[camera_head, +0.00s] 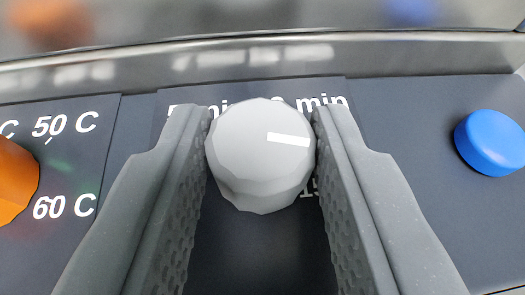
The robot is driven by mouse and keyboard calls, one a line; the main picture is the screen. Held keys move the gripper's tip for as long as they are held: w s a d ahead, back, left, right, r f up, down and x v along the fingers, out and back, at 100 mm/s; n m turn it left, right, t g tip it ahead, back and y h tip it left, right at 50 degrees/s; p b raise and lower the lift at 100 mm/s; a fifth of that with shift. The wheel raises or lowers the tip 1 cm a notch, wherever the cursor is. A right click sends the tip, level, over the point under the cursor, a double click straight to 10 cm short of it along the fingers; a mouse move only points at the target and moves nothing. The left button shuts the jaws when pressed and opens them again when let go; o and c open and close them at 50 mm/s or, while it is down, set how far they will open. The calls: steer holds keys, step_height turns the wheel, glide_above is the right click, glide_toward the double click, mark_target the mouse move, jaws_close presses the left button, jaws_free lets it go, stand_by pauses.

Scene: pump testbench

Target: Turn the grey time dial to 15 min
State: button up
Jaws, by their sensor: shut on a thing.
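The grey time dial (255,165) is in the middle of the camera view, on a dark panel. A white mark (288,139) on its face points to the right, tilted very slightly down. My gripper (261,150) has one finger on each side of the dial, shut on it. Above the dial are labels that read "5 min" and, partly covered, one ending in "0 min". A label starting with "15" (313,187) shows at the lower right, mostly hidden behind the right finger.
An orange dial (14,182) is at the left edge, by labels "50 C" and "60 C". A blue knob (490,143) stands at the right. A metal edge (250,55) runs behind the panel. Panel between right finger and blue knob is clear.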

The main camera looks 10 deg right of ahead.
steer(key=shift+f, duration=0.1)
steer(key=o, duration=1)
steer(key=p+v, duration=0.1)
steer(key=v, duration=1.2)
steer(key=shift+s, duration=0.4)
